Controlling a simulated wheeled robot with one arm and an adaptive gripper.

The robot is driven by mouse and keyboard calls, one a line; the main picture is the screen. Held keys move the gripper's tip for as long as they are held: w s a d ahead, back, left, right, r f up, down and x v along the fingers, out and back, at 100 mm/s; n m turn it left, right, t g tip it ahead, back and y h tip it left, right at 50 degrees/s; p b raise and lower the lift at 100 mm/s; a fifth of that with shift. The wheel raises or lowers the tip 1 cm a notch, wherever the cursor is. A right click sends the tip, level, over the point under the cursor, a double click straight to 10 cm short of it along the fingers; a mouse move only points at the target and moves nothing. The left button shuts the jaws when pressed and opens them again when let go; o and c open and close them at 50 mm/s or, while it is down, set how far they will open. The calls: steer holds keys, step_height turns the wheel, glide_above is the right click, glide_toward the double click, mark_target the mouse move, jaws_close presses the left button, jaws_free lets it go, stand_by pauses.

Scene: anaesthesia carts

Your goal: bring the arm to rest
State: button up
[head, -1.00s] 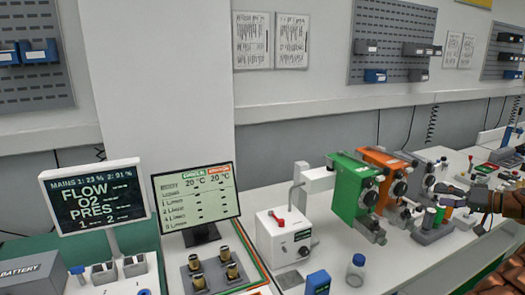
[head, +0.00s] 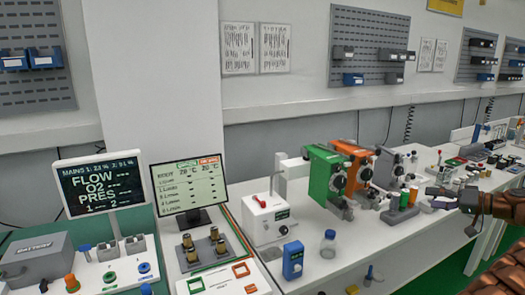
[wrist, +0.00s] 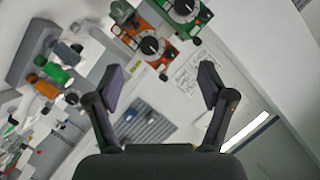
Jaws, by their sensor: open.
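My gripper (head: 441,197) is at the right of the head view, at the end of my brown arm, over or near the bench's front edge. In the wrist view the gripper (wrist: 160,85) shows two dark fingers spread well apart with nothing between them. Beyond the fingers the wrist view is tilted and shows the wall and a grey pegboard (wrist: 145,122).
A green vaporizer (head: 322,172) and an orange one (head: 358,165) stand on the white bench left of my gripper. A rack with coloured cylinders (head: 402,205) is closest to it. A small bottle (head: 328,244) and blue box (head: 292,260) stand near the front.

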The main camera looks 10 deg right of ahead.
steer(key=w+a+r+g+y, duration=0.1)
steer(key=w+a+r+g, duration=0.15)
steer(key=a, duration=0.85)
steer(key=w+a+r+g+y, duration=0.2)
steer(key=w+a+r, duration=0.15)
steer(key=a, duration=0.85)
steer(key=s+a+f+n+g+h, duration=0.15)
steer(key=s+a, duration=0.25)
steer(key=a, duration=0.6)
steer(key=s+a+m+g, duration=0.1)
steer(key=s+a+g, duration=0.25)
steer(key=a, duration=0.75)
steer(key=s+a+f+n+g+h, duration=0.1)
steer(key=s+a+f+g+h, duration=0.15)
steer(key=s+a, duration=0.45)
steer(key=s+a+f+n+g+h, duration=0.1)
steer(key=s+a+f, duration=0.2)
steer(key=s, duration=0.7)
steer(key=s+d+f+h, duration=0.1)
steer(key=s+f+h, duration=0.1)
steer(key=s, duration=0.5)
steer(key=s+d+f+g+h, duration=0.1)
steer(key=s+d+f+h, duration=0.1)
steer(key=s, duration=0.5)
steer(key=s+d+f+h, duration=0.2)
steer(key=s+f, duration=0.2)
steer(key=s, duration=0.3)
steer(key=shift+s+d, duration=0.2)
steer(key=shift+n, duration=0.25)
